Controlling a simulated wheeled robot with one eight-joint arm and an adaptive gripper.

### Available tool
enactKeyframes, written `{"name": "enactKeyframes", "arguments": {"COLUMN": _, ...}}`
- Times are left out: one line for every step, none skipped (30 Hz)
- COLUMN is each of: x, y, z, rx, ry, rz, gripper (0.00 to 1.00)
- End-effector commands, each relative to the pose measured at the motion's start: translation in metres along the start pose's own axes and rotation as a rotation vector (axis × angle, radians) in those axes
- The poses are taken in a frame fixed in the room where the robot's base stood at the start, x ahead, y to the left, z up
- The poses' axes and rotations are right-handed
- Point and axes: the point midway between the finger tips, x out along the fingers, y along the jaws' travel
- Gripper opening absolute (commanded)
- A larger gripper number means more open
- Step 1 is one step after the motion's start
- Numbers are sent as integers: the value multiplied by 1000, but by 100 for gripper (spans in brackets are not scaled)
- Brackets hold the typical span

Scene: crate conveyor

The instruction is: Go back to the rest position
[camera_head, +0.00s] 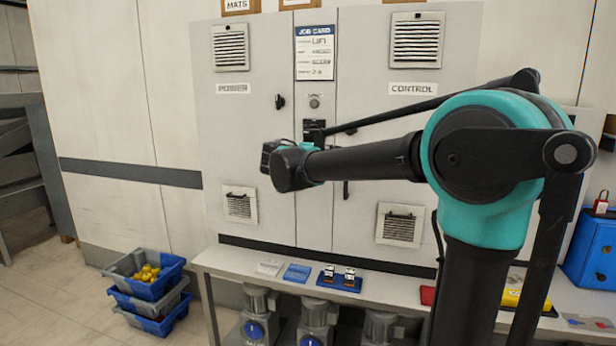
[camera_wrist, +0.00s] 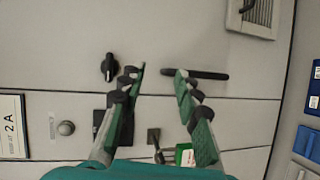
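My gripper (camera_wrist: 160,72) shows in the wrist view with its two fingers apart and nothing between them. It points at the grey cabinet (camera_head: 265,150), whose doors fill the wrist view. In the head view my arm reaches left across the cabinet front, and the fingers are hidden behind the wrist. A black latch (camera_wrist: 110,67) and a black bar handle (camera_wrist: 208,74) lie beyond the fingertips. A black panel (camera_wrist: 113,124) is partly behind the left finger. A small square plate (camera_wrist: 154,136) and a green tag (camera_wrist: 185,154) show between the fingers near the palm.
A bench (camera_head: 389,291) runs below the cabinet, with small trays and a blue board (camera_head: 340,281) on it. Stacked crates (camera_head: 127,292) stand on the floor at left, the top one holding yellow pieces. A blue box (camera_head: 592,253) stands at right.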

Motion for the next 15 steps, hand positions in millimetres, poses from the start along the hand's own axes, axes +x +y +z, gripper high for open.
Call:
{"name": "enactKeyframes", "arguments": {"x": 12, "y": -24, "z": 26, "rx": 24, "ry": -28, "rz": -62, "gripper": 33}}
{"name": "enactKeyframes", "arguments": {"x": 18, "y": -39, "z": 40, "rx": 40, "ry": -41, "rz": -105, "gripper": 33}}
{"name": "enactKeyframes", "arguments": {"x": 24, "y": -60, "z": 58, "rx": 64, "ry": -59, "rz": -160, "gripper": 33}}
{"name": "enactKeyframes", "arguments": {"x": 28, "y": -75, "z": 72, "rx": 83, "ry": -73, "rz": -201, "gripper": 33}}
{"name": "enactKeyframes", "arguments": {"x": 30, "y": -91, "z": 86, "rx": 102, "ry": -85, "rz": -243, "gripper": 33}}
{"name": "enactKeyframes", "arguments": {"x": 33, "y": -112, "z": 104, "rx": 130, "ry": -102, "rz": -298, "gripper": 33}}
{"name": "enactKeyframes", "arguments": {"x": 34, "y": -128, "z": 118, "rx": 153, "ry": -115, "rz": -340, "gripper": 33}}
{"name": "enactKeyframes", "arguments": {"x": 34, "y": -144, "z": 131, "rx": 177, "ry": -128, "rz": -382, "gripper": 33}}
{"name": "enactKeyframes", "arguments": {"x": 33, "y": -166, "z": 149, "rx": 210, "ry": -146, "rz": -438, "gripper": 33}}
{"name": "enactKeyframes", "arguments": {"x": 32, "y": -182, "z": 162, "rx": 237, "ry": -159, "rz": -481, "gripper": 33}}
{"name": "enactKeyframes", "arguments": {"x": 29, "y": -198, "z": 175, "rx": 265, "ry": -170, "rz": -524, "gripper": 33}}
{"name": "enactKeyframes", "arguments": {"x": 24, "y": -220, "z": 191, "rx": 306, "ry": -186, "rz": -581, "gripper": 33}}
{"name": "enactKeyframes", "arguments": {"x": 20, "y": -236, "z": 204, "rx": 338, "ry": -198, "rz": -624, "gripper": 33}}
{"name": "enactKeyframes", "arguments": {"x": 14, "y": -253, "z": 215, "rx": 372, "ry": -209, "rz": -668, "gripper": 33}}
{"name": "enactKeyframes", "arguments": {"x": 6, "y": -275, "z": 230, "rx": 419, "ry": -224, "rz": -726, "gripper": 33}}
